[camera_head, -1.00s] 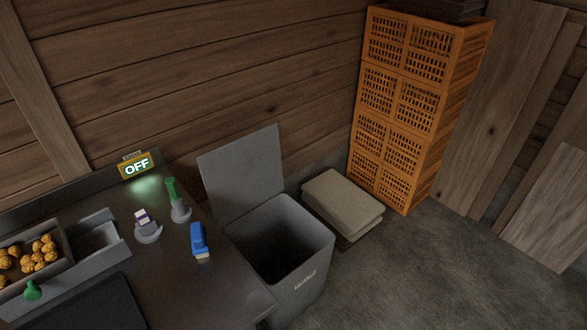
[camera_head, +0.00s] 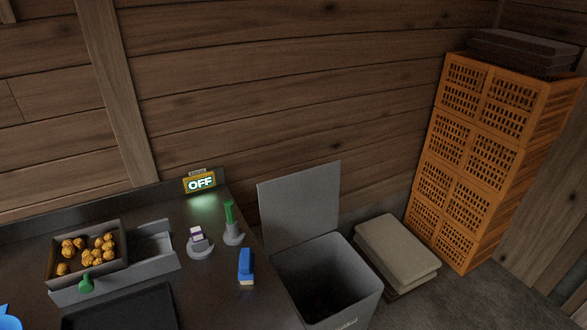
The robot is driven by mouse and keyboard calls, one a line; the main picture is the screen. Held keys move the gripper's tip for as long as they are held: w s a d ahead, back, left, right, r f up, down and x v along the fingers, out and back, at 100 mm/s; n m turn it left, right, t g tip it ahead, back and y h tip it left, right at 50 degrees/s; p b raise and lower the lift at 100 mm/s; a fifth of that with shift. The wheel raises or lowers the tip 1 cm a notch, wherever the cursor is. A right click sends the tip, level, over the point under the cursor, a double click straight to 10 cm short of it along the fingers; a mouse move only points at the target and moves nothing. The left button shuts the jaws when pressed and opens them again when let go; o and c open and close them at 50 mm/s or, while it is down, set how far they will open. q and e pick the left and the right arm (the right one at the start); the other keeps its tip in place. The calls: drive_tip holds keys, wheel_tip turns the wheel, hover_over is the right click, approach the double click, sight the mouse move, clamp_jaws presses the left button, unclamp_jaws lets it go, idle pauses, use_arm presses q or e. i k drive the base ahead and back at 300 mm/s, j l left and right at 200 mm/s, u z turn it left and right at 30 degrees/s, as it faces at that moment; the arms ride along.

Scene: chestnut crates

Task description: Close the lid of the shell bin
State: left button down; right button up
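The shell bin (camera_head: 364,261) is a grey square bin on the floor, at the right end of the dark table. Its lid (camera_head: 300,208) is open and stands upright at the back of the bin, near the wooden wall. The inside of the bin is dark, and its front lower part is cut off by the picture's bottom edge. Neither of my grippers shows in the head view.
The dark table (camera_head: 210,285) holds a tray of chestnuts (camera_head: 60,255), a lit OFF sign (camera_head: 200,182), a green-handled tool (camera_head: 230,214) and a blue object (camera_head: 246,262). Folded sacks (camera_head: 398,250) and stacked orange crates (camera_head: 465,165) stand right of the bin.

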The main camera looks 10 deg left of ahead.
sight(295, 208)
drive_tip(key=i+l+u, duration=0.1)
drive_tip(key=l, duration=0.25)
drive_tip(key=i+l+u, duration=0.1)
drive_tip(key=i+l, duration=0.15)
drive_tip(key=i+l+u, duration=0.15)
drive_tip(key=l, duration=0.35)
drive_tip(key=i+l+u, duration=0.1)
drive_tip(key=l, duration=0.3)
drive_tip(key=i+l+u, duration=0.1)
drive_tip(key=l, duration=0.3)
drive_tip(key=i+l+u, duration=0.1)
drive_tip(key=l, duration=0.35)
drive_tip(key=i, duration=0.1)
